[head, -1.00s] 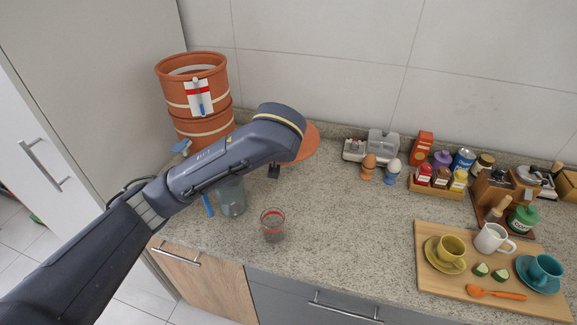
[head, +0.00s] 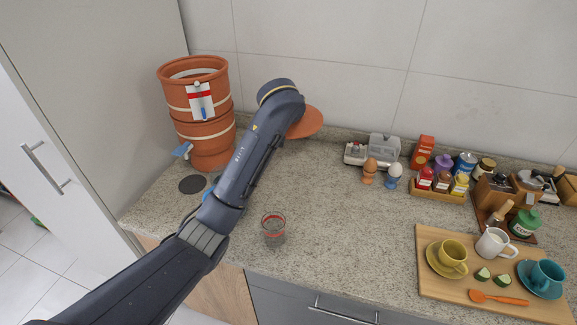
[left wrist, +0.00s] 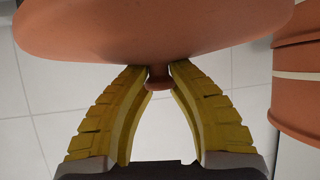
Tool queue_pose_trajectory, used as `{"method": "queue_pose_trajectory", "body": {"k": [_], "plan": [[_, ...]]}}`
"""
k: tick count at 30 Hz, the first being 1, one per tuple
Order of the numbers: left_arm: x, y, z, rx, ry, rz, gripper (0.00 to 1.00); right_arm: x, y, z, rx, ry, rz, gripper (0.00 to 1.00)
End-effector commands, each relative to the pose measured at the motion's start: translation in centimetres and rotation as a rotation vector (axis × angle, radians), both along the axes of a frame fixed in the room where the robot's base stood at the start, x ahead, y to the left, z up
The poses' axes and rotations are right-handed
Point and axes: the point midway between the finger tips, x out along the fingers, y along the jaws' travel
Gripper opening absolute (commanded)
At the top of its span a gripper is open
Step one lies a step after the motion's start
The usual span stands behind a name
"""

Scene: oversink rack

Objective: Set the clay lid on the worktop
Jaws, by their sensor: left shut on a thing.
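The clay lid (head: 307,122) is a terracotta disc, seen in the head view partly behind my left arm, above the back of the worktop (head: 330,210). In the left wrist view the lid (left wrist: 150,30) fills the top. My left gripper (left wrist: 159,75) has its yellow fingers shut on the lid's small knob (left wrist: 158,78). In the head view the fingers are hidden behind the arm. Whether the lid touches the worktop cannot be told. The right gripper is not in view.
The open-topped clay water filter (head: 196,110) stands at the left, beside a dark round mat (head: 192,184). A red-rimmed glass (head: 273,228) stands near the front edge. An egg-cup group (head: 370,170) and a wooden board (head: 430,270) with cups lie to the right. The middle worktop is clear.

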Motion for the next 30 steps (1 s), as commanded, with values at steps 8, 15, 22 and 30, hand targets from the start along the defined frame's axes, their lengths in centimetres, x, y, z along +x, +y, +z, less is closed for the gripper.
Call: {"method": "queue_pose_trajectory", "body": {"k": [8, 15, 22, 30], "plan": [[0.0, 0.2, -5.5, 0.005, 0.002, -0.005, 0.00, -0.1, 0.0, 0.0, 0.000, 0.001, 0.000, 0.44], [0.0, 0.2, -10.7, 0.005, 0.001, -0.004, 0.00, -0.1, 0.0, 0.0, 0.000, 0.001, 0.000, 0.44], [0.0, 0.2, -14.0, 0.004, 0.000, -0.003, 0.00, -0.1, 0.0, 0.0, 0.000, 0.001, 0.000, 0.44], [0.0, 0.0, -15.2, 0.001, 0.000, -0.004, 0.00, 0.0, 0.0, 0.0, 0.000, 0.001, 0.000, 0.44]]}}
